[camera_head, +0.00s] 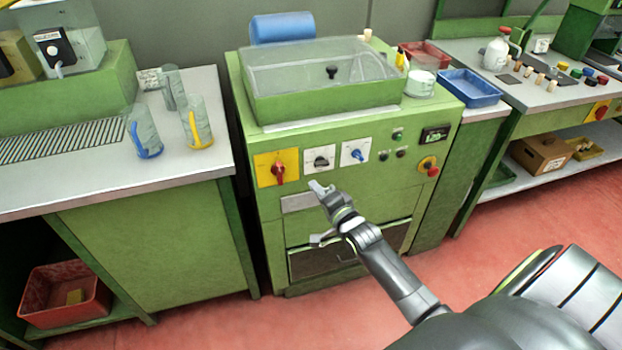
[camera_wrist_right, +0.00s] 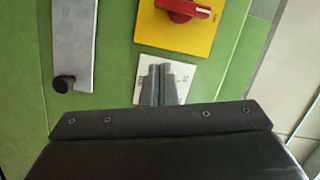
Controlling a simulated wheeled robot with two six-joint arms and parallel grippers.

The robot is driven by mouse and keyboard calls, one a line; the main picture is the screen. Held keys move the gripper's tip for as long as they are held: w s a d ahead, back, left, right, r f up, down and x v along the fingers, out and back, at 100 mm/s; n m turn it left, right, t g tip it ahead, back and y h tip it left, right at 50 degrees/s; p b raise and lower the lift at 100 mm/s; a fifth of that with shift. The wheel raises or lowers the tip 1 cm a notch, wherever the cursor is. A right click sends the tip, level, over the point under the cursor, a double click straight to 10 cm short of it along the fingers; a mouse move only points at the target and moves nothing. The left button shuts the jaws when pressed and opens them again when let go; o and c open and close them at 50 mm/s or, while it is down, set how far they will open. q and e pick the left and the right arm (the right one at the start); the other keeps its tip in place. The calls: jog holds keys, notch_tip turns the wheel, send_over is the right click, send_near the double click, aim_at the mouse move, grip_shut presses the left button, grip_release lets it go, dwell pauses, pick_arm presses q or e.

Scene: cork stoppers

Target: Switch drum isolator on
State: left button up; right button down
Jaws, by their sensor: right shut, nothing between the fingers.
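The drum's green machine (camera_head: 345,185) stands in the middle of the head view. On its front is a yellow plate with a red rotary handle (camera_head: 278,170), which looks like the isolator; its handle stands roughly upright. The red handle also shows at the top of the right wrist view (camera_wrist_right: 184,8). My right gripper (camera_head: 318,187) is shut and empty, below the white plate with a black knob (camera_head: 320,159). In the wrist view the fingers (camera_wrist_right: 160,70) overlap a white plate (camera_wrist_right: 183,76), hiding its middle; touching cannot be told. My left gripper is not in view.
A white plate with a blue knob (camera_head: 355,153) and a red emergency button (camera_head: 431,170) sit to the right. A silver plate (camera_head: 298,203) is below the isolator. Glass jugs (camera_head: 196,125) stand on the left bench. Red floor (camera_head: 480,260) is open at right.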

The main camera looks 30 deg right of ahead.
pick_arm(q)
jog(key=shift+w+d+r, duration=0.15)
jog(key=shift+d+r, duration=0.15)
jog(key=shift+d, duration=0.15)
pick_arm(e)
jog(key=s, duration=0.4)
jog(key=shift+s+d, duration=0.25)
jog(key=shift+s, duration=0.05)
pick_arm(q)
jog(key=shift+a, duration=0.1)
